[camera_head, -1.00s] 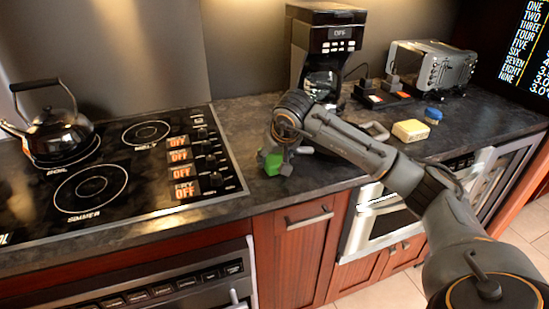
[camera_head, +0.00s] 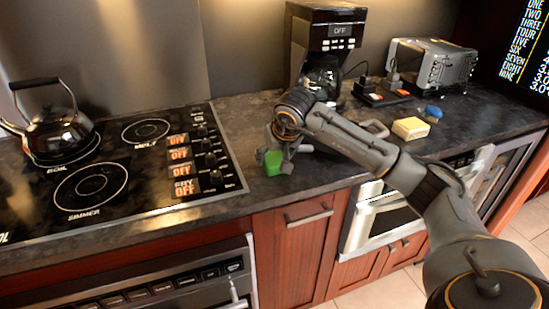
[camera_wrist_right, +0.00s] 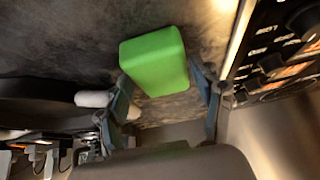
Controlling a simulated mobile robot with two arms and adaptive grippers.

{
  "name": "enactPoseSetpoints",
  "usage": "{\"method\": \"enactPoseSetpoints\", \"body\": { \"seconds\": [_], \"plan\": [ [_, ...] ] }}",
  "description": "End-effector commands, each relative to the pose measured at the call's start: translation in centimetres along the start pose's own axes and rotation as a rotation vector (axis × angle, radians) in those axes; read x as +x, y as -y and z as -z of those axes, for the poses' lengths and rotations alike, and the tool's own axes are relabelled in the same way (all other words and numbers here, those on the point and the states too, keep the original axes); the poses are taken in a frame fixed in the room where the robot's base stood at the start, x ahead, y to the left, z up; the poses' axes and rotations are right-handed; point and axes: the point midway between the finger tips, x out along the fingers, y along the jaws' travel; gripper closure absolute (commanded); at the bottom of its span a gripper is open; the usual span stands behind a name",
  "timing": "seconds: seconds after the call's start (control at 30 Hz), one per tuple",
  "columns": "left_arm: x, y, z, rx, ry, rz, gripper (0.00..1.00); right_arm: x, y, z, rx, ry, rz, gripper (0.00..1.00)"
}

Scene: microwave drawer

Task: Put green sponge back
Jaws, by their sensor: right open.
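The green sponge (camera_head: 273,164) lies on the dark counter just right of the stove. In the right wrist view the green sponge (camera_wrist_right: 155,60) shows as a block at the top centre. My right gripper (camera_head: 274,157) is open at the sponge, with one finger on either side in the head view. In the right wrist view its fingers (camera_wrist_right: 166,88) are spread about the sponge's near end; whether either touches it I cannot tell. My left gripper is not in view.
The stove (camera_head: 110,180) with a kettle (camera_head: 57,130) is to the left. A coffee maker (camera_head: 325,45) stands behind my right arm. A yellow block (camera_head: 411,128), a blue item (camera_head: 433,112) and a toaster (camera_head: 432,65) are on the right counter. The counter's front edge is close to the sponge.

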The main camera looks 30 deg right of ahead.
Motion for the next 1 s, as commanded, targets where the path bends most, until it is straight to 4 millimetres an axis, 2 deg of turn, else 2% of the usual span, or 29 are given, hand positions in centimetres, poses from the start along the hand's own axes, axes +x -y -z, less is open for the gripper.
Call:
{"method": "enactPoseSetpoints", "body": {
  "seconds": [0.3,0.5,0.7,1.0],
  "plan": [
    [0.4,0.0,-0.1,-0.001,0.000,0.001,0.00,-6.8,0.0,0.1,-0.001,-0.005,0.000,0.34],
    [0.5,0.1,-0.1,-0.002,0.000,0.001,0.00,-9.9,0.0,0.0,-0.001,-0.003,0.000,0.34],
    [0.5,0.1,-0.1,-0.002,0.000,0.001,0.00,-10.9,0.0,0.0,-0.001,0.000,-0.001,0.34],
    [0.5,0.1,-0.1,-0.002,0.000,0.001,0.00,-10.9,0.0,0.0,-0.001,0.000,0.000,0.34]
  ]
}}
